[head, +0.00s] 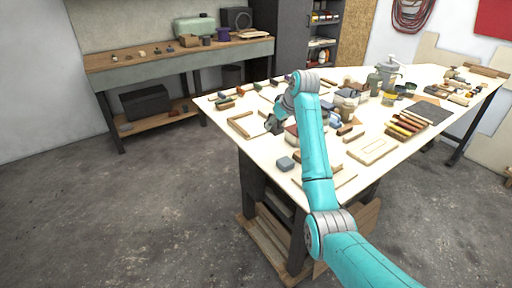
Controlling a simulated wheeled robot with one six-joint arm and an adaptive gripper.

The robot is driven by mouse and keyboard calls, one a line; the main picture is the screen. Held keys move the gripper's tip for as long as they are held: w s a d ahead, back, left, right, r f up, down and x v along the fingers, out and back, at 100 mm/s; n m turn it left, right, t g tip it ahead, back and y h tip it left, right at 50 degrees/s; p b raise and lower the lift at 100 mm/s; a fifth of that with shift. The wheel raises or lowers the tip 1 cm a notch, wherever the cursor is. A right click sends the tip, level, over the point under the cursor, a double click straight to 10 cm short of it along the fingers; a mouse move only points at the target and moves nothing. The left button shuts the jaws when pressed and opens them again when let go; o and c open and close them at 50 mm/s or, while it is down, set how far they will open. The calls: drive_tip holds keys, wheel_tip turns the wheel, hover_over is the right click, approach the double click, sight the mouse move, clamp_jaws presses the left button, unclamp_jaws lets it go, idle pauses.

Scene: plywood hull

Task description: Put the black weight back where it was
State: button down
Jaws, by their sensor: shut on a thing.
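My gripper (274,126) is small and dark in the head view, low over the near left part of the white worktable (325,179). It is shut on a small dark thing. The thing blends with the fingers, so I cannot tell for sure that it is the black weight, or whether it touches the table. No other thing stands out clearly as the black weight. A shallow wooden frame (232,121) lies just left of my gripper. A grey-blue block (286,163) lies in front of it, near the table's edge. My arm hides part of the table to the right.
Jars and a grey pot (387,73) crowd the middle of the table. Coloured bars (407,124) and a pale wooden tray (373,151) lie to the right. A side bench (180,53) stands along the back wall. The concrete floor at left is clear.

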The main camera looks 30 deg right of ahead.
drive_tip(key=f, duration=0.5)
drive_tip(key=shift+w+a+f, duration=0.25)
drive_tip(key=shift+w+a, duration=0.05)
drive_tip(key=shift+d+f, duration=0.1)
drive_tip(key=shift+f, duration=2.05)
drive_tip(key=shift+f, duration=0.15)
drive_tip(key=c, duration=0.6)
unclamp_jaws()
drive_tip(key=shift+s+r, duration=0.25)
drive_tip(key=shift+r, duration=0.25)
drive_tip(key=v, duration=1.1)
drive_tip(key=shift+s, duration=0.1)
